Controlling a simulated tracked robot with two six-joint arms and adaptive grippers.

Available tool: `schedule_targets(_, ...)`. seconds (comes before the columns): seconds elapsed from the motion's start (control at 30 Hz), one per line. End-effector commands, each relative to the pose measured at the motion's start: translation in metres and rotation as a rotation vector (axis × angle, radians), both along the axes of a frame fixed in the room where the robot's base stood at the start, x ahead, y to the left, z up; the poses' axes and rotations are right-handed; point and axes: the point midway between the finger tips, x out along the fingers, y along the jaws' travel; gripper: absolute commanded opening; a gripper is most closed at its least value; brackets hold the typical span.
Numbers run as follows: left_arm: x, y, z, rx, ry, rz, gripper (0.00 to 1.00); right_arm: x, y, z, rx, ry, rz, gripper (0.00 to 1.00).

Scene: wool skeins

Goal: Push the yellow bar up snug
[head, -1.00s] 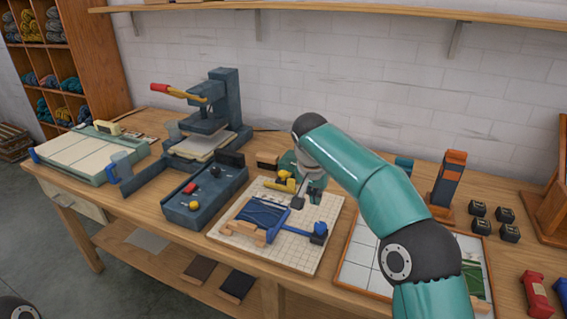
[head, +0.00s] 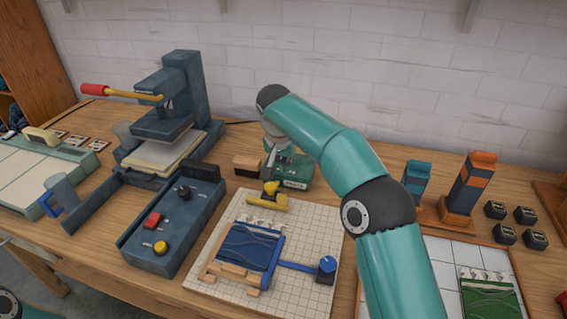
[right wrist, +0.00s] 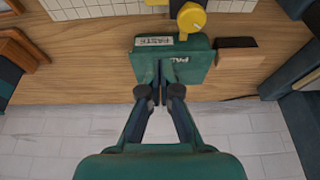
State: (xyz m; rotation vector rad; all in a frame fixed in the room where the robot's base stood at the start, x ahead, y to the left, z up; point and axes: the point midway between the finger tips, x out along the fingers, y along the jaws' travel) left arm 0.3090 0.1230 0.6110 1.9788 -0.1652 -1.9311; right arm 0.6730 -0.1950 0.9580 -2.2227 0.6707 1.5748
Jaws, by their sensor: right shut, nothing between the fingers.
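The yellow bar (head: 268,203) with its round knob lies at the back edge of the gridded board (head: 312,225). It also shows at the top of the right wrist view (right wrist: 191,17). A small pale gap separates it from the dark blue piece (head: 248,246), which has wooden strips along it and a blue arm with a knob (head: 326,265). My right gripper (head: 270,165) is shut and empty, behind the yellow bar and apart from it. In the right wrist view its fingertips (right wrist: 160,88) are over the green paste box (right wrist: 180,62); contact is unclear. My left gripper is out of view.
The green box (head: 293,172) and a wooden-topped block (head: 248,166) stand behind the board. A dark control box (head: 172,225) with knobs and a press (head: 172,115) are to the left. A framed white tile board (head: 440,262) and striped towers (head: 470,185) are to the right.

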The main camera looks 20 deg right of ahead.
Motion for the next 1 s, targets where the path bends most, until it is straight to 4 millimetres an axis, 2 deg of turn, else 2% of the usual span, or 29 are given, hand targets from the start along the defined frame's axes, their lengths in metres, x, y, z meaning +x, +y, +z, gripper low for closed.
schedule_targets(0.1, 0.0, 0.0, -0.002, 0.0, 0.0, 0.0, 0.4, 0.005, -0.007, -0.026, -0.001, 0.006, -0.004, 0.0)
schedule_targets(0.33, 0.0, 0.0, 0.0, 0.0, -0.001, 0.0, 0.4, 0.017, -0.018, -0.071, 0.0, 0.005, -0.008, 0.0)
schedule_targets(0.6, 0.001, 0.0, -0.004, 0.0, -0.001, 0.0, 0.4, -0.008, -0.002, -0.066, 0.0, 0.002, -0.008, 0.0)
schedule_targets(1.0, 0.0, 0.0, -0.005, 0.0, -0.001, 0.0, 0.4, -0.016, 0.003, -0.066, -0.001, 0.0, -0.01, 0.0)
